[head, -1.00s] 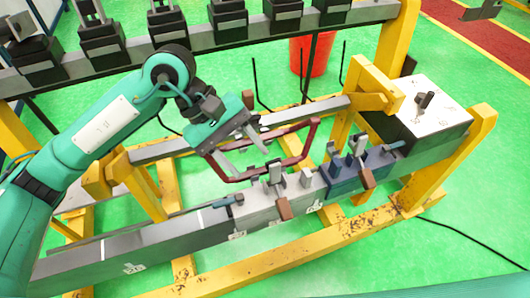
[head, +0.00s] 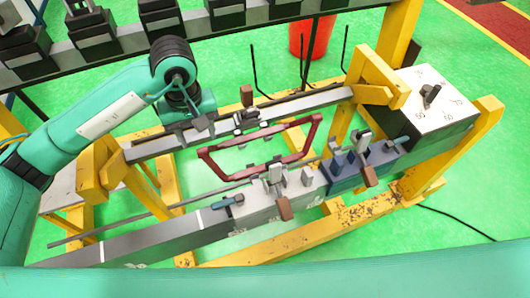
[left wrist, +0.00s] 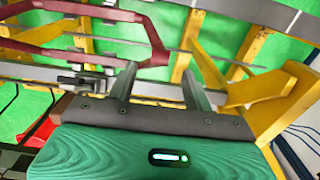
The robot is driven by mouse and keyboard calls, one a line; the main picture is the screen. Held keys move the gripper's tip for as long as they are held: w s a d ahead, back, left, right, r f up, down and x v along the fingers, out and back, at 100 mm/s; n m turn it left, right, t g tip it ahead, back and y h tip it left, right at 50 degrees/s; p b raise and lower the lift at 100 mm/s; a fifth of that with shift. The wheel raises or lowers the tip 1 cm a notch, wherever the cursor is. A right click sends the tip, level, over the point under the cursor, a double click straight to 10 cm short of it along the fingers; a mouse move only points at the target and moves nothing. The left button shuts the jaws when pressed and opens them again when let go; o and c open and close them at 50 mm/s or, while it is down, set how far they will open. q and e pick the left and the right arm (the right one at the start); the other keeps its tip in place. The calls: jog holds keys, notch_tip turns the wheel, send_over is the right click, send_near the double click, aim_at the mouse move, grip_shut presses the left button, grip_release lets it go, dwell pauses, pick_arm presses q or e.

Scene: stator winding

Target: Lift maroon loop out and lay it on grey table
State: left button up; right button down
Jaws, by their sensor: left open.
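The maroon loop (head: 210,167) is a six-sided frame in the middle of the head view, between the front and back rails of the winding stand. Its right end reaches toward the blue clamp block. In the left wrist view the loop (left wrist: 145,57) crosses the upper left, its near end close to the fingertips. My left gripper (head: 195,135) is open and empty, up and left of the loop's left end. In the left wrist view its two fingers (left wrist: 158,68) are spread with nothing between them. My right gripper is not in view.
Metal clamps (head: 274,178) with brown handles stand on the front rail. A back rail (head: 300,103) lies behind the loop. A grey box with a knob (head: 430,97) is at the right. A pale grey surface (head: 60,200) shows at the left, partly hidden by my left arm.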

aim_at(203, 153)
pick_arm(q)
jog(key=shift+s+f, duration=0.15)
jog(key=shift+f, duration=0.2)
jog(key=shift+f+p, duration=0.2)
jog(key=shift+p, duration=0.1)
jog(key=shift+f+p, duration=0.35)
notch_tip(203, 153, down, 3)
jog(key=shift+s+p, duration=0.15)
jog(key=shift+p, duration=0.7)
jog(key=shift+f, duration=0.6)
grip_shut()
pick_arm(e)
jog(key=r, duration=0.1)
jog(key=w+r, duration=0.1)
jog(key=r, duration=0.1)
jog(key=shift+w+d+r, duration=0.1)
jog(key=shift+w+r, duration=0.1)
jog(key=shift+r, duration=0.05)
